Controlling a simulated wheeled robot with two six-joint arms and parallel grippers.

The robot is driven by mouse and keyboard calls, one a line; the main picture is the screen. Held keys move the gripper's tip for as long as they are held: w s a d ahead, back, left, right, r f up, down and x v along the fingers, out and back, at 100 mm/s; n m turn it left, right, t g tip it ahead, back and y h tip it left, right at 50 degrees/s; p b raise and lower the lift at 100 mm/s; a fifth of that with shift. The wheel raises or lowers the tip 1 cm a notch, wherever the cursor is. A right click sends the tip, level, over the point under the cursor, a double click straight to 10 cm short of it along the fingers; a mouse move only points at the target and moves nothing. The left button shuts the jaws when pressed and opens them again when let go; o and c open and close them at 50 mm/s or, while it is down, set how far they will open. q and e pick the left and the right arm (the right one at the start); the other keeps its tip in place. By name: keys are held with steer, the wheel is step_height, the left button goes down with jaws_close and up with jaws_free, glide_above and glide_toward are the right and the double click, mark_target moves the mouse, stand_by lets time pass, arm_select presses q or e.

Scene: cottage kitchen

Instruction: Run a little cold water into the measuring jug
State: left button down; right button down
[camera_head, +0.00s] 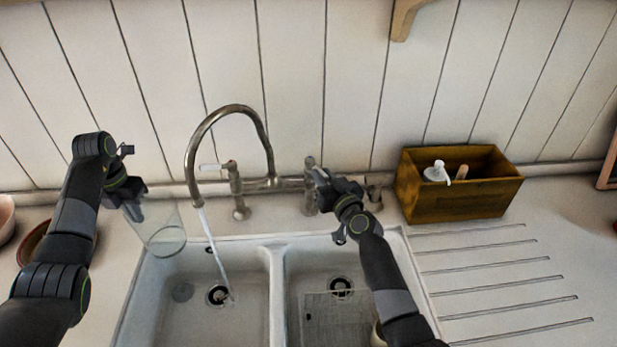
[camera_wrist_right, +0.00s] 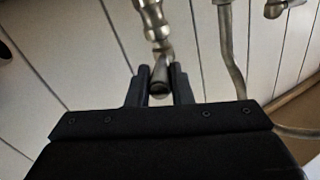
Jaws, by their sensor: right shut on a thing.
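The clear measuring jug (camera_head: 166,238) is at the back left corner of the sink, left of the water stream. My left gripper (camera_head: 135,206) is at the jug's left side; whether its fingers are closed on it is unclear. The swan-neck tap (camera_head: 236,108) runs a thin stream of water (camera_head: 208,238) into the left basin, beside the jug. My right gripper (camera_head: 322,190) is shut on the right tap lever (camera_wrist_right: 160,76), which shows between its fingers in the right wrist view. The left lever (camera_head: 210,167) has a white grip and is free.
The white double sink (camera_head: 275,290) has a drain in each basin, and a wire rack (camera_head: 335,318) is in the right one. A wooden box (camera_head: 455,195) with a white pump bottle (camera_head: 437,173) stands at right. Bowls (camera_head: 33,242) lie at far left. The grooved drainer is clear.

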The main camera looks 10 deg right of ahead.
steer(key=shift+w+d+f+n+g+y, duration=0.1)
steer(key=shift+w+d+n+g+y, duration=0.4)
steer(key=shift+n+g+y, duration=0.8)
steer(key=shift+w+d+n+g+y, duration=0.35)
steer(key=shift+d+n+g+y, duration=0.5)
steer(key=shift+y, duration=0.7)
steer(key=shift+w+d+f+n+g+y, duration=0.1)
steer(key=shift+w+d+n+g+y, duration=0.25)
steer(key=shift+n+g+y, duration=0.8)
steer(key=shift+w+r+y, duration=0.1)
steer(key=shift+w+y, duration=0.05)
steer(key=shift+y, duration=0.25)
steer(key=c, duration=1.3)
jaws_free()
steer(key=shift+w, duration=0.1)
steer(key=v, duration=1.2)
steer(key=shift+c, duration=0.2)
